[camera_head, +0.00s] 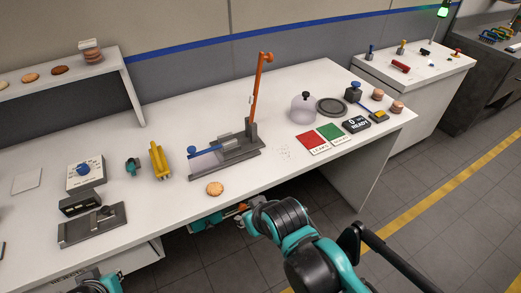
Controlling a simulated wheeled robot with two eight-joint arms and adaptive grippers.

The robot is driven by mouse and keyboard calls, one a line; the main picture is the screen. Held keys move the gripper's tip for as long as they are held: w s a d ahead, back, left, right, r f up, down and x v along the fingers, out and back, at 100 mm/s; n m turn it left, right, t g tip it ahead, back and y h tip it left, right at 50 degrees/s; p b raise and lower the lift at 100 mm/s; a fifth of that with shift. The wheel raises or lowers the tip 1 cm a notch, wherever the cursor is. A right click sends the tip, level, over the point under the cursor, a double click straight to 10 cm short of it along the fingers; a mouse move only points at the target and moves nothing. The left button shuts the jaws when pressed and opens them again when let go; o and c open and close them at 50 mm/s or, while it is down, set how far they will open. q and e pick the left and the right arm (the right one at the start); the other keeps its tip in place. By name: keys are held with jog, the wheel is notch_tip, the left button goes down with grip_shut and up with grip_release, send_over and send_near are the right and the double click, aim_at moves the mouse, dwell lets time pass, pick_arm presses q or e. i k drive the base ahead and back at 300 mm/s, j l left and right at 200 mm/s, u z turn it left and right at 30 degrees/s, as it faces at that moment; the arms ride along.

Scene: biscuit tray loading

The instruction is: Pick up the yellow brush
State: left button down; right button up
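A yellow brush-like tool (158,160) stands on the white table, left of the middle. It is the only mostly yellow tool there, but its bristles are too small to make out. Teal and black links of my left arm show at the bottom left edge, with no fingertips in view. My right arm, teal and black, reaches up from the bottom just right of the middle, in front of the table edge. I cannot make out fingertips on it. Nothing of mine touches the yellow tool.
A small teal and black item (132,166) stands close left of the yellow tool. A grey lever press (228,148) with an upright orange handle stands to its right. A biscuit (215,188) lies near the front edge. A dial box (86,172) stands at left.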

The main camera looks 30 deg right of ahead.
aim_at(161, 168)
jog(key=i+j+u, duration=0.45)
jog(key=i+j, duration=0.2)
jog(key=i, duration=0.2)
